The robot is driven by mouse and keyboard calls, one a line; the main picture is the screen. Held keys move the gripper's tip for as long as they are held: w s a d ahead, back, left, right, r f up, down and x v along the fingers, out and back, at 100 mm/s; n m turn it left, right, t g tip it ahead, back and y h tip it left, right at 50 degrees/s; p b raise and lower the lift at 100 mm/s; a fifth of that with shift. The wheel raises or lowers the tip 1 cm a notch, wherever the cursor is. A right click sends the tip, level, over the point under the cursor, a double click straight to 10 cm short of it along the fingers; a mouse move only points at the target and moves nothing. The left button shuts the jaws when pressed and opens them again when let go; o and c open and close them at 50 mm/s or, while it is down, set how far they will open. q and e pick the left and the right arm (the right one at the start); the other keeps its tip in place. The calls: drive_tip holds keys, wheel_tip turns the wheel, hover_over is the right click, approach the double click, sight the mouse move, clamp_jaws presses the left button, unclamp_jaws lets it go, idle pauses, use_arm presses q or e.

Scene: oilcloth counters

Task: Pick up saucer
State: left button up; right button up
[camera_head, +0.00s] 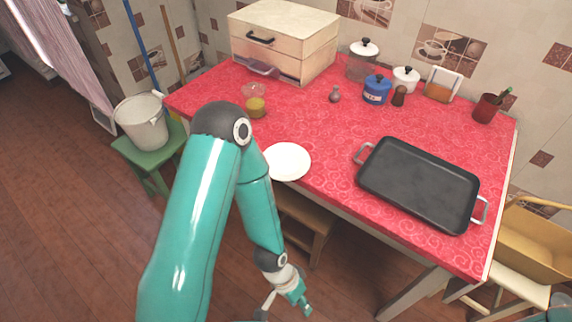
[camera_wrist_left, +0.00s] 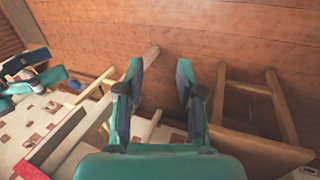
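The white saucer (camera_head: 290,161) lies flat on the red table near its front edge in the head view. My left arm's elbow hides a little of its left side. My left gripper (camera_head: 291,299) hangs low in front of the table, below and well apart from the saucer. In the left wrist view, the left gripper (camera_wrist_left: 160,90) has its two fingers spread with nothing between them. The saucer is not seen in that view.
The red-covered table (camera_head: 330,122) holds a black tray (camera_head: 415,183), a wooden drawer box (camera_head: 285,40), a blue pot (camera_head: 376,90), jars and a small yellow cup (camera_head: 256,107). A stool (camera_head: 305,212) stands under the front edge. A bucket (camera_head: 142,122) stands at left.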

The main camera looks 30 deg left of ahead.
use_arm(q)
drive_tip(key=s+a+r+m+g+y+b, duration=0.1)
drive_tip(key=s+a+m+y+b, duration=0.15)
drive_tip(key=m, duration=0.85)
drive_tip(key=s+a+r+m+g+y+b, duration=0.1)
drive_tip(key=s+m+g+y+b, duration=0.2)
drive_tip(key=m, duration=0.9)
drive_tip(key=w+a+r+m+t+y+b, duration=0.4)
drive_tip(key=w+a+m+t+y, duration=0.1)
drive_tip(key=m, duration=0.6)
drive_tip(key=w+r+m+t+y+b, duration=0.35)
drive_tip(key=w+r+m+t, duration=0.65)
drive_tip(key=r+m, duration=0.45)
drive_tip(key=n, duration=0.1)
approach(275, 176)
drive_tip(key=d+x, duration=0.1)
drive_tip(key=x, duration=0.6)
drive_tip(key=b+x, duration=0.1)
drive_tip(key=x, duration=0.2)
drive_tip(key=shift+s+a+f, duration=0.2)
drive_tip(key=shift+a, duration=0.1)
drive_tip(key=shift+w+a, duration=0.15)
drive_tip(key=shift+w, duration=0.05)
clamp_jaws()
